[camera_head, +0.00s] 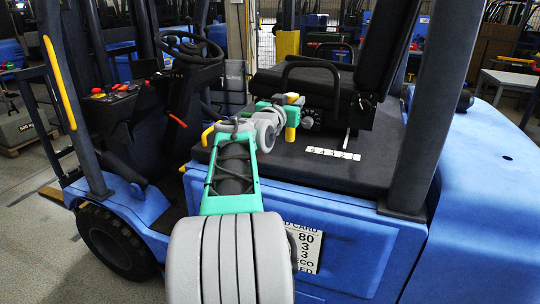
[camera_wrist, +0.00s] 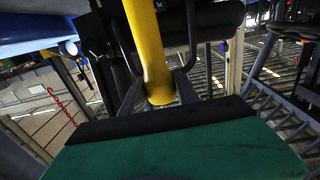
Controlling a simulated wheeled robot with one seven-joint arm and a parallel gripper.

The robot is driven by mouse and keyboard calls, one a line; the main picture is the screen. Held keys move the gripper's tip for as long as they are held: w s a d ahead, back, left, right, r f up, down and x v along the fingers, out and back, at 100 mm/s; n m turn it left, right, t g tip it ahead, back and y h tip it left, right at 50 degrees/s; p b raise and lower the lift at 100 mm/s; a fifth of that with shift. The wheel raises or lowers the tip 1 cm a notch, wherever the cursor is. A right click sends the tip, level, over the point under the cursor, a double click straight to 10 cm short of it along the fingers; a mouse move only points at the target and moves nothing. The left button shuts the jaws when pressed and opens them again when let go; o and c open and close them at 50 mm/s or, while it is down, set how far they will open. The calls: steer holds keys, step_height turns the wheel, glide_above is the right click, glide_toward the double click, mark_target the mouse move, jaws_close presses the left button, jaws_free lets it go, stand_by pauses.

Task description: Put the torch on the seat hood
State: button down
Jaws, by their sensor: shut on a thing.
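The torch is yellow. In the head view its lower part (camera_head: 291,133) hangs below my gripper (camera_head: 292,108), and in the wrist view the yellow torch (camera_wrist: 148,50) runs down between the fingers. My gripper (camera_wrist: 160,88) is shut on it. The seat hood (camera_head: 375,170) is the dark flat top of the blue forklift body, below and in front of the seat. The gripper and torch are over the left part of the hood, by the seat. Whether the torch's lower end touches the hood, I cannot tell.
The black seat (camera_head: 300,86) with its armrest stands behind the gripper. A white marked strip (camera_head: 333,153) lies on the hood, with bare hood around it. A dark post (camera_head: 432,110) rises at the right. The steering wheel (camera_head: 190,48) is at the back left.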

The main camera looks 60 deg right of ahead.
steer(key=s+d+r+m+g, duration=0.1)
steer(key=s+d+r+g, duration=0.2)
steer(key=s, duration=0.6)
steer(key=w+d+f+t+p, duration=0.1)
steer(key=w+d+f, duration=0.3)
steer(key=w+f, duration=0.8)
steer(key=shift+w+p, duration=0.45)
steer(key=shift+w, duration=0.3)
steer(key=c, duration=0.9)
jaws_free()
